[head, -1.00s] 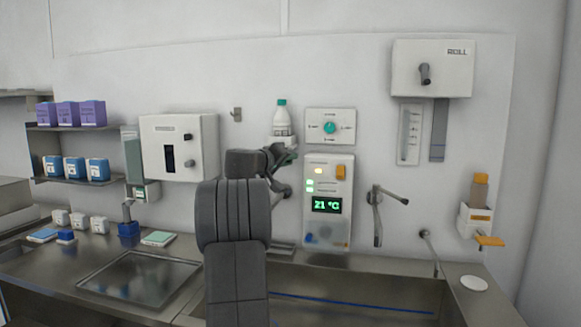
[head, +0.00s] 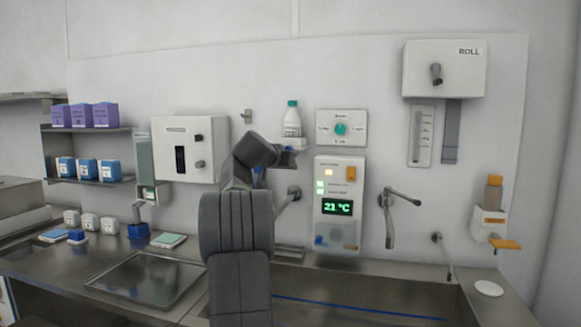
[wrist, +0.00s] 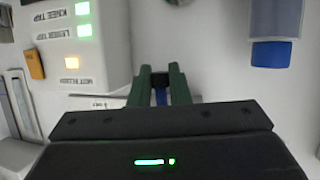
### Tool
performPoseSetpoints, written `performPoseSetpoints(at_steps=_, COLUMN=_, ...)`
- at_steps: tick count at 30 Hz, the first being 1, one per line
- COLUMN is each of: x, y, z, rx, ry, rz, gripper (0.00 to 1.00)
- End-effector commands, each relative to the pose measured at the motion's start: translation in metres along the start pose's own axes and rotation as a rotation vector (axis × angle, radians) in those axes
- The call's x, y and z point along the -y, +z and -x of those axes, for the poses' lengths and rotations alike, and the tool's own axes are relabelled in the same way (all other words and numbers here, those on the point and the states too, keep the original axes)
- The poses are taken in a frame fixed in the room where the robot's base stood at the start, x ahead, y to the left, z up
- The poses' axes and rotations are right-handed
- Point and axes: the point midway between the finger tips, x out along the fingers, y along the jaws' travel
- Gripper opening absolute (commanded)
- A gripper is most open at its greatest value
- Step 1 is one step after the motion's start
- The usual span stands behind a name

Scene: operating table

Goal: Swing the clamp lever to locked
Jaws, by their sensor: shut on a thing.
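My gripper (head: 284,158) is up at the wall, just below the white bottle with a green cap (head: 292,122) and left of the temperature panel (head: 339,205). In the wrist view its two green fingers (wrist: 160,72) are closed on a narrow blue piece (wrist: 160,96). The piece is mostly hidden between the fingers, and I cannot tell for sure that it is the clamp lever's handle. A grey cylinder with a blue end (wrist: 271,53) is at the upper right of the wrist view, apart from the fingers. No lock marking can be read.
A wall dial (head: 340,129) is above the panel. A grey wall tap (head: 388,210) is right of it, and a white box (head: 187,148) is to the left. The steel sink (head: 350,300) lies below. The wall between the panel and white box is partly hidden by my arm.

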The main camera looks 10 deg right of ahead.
Motion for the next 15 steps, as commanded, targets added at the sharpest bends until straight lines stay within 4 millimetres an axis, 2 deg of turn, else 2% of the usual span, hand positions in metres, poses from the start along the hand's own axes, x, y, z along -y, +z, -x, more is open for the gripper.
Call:
performPoseSetpoints(at_steps=1, x=0.0015, y=-0.0046, z=0.0029, rx=-0.007, ry=-0.01, rz=-0.016, gripper=0.0)
performPoseSetpoints(at_steps=15, x=0.0041, y=-0.0051, z=0.0038, rx=0.003, ry=-0.032, rz=-0.066, gripper=0.0)
